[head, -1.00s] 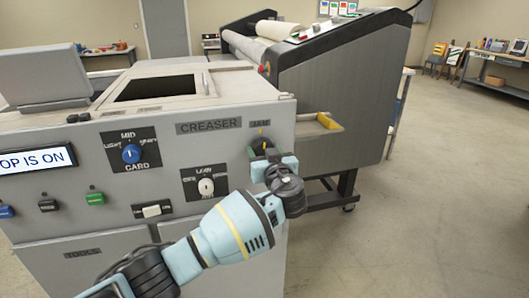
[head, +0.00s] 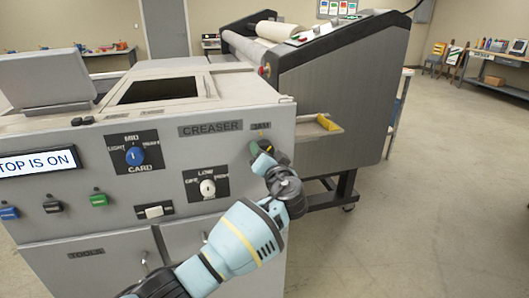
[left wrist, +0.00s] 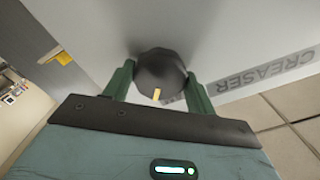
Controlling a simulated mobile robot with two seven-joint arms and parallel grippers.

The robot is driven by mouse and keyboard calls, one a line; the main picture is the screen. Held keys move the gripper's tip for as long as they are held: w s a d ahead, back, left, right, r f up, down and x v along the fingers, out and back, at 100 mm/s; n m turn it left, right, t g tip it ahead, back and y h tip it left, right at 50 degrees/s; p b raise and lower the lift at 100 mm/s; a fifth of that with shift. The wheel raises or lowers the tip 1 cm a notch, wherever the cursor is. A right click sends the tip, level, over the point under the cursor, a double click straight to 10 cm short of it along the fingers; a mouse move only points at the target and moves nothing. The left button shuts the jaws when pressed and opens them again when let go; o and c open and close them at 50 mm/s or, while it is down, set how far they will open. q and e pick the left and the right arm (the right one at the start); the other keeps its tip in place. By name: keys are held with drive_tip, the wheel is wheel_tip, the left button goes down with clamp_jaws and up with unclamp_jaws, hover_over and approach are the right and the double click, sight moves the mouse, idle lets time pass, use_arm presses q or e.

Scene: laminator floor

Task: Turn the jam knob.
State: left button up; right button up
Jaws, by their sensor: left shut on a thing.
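The jam knob is the dark round knob (left wrist: 160,66) with a yellow pointer mark, on the front panel of the grey creaser (head: 215,105). In the left wrist view it sits between the two green fingers of my left gripper (left wrist: 160,88), which is shut on it. In the head view my left gripper (head: 260,149) is at the panel's upper right, just below the JAM label (head: 261,126). There it hides most of the knob. My right gripper is in neither view.
A blue card knob (head: 134,156), a white knob (head: 207,187), a white switch (head: 154,212) and several coloured buttons share the panel. A large grey roller machine (head: 335,95) stands behind to the right. The floor at right is clear.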

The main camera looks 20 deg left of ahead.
use_arm(q)
drive_tip(key=shift+n+p, duration=3.25)
drive_tip(key=shift+n, duration=12.85)
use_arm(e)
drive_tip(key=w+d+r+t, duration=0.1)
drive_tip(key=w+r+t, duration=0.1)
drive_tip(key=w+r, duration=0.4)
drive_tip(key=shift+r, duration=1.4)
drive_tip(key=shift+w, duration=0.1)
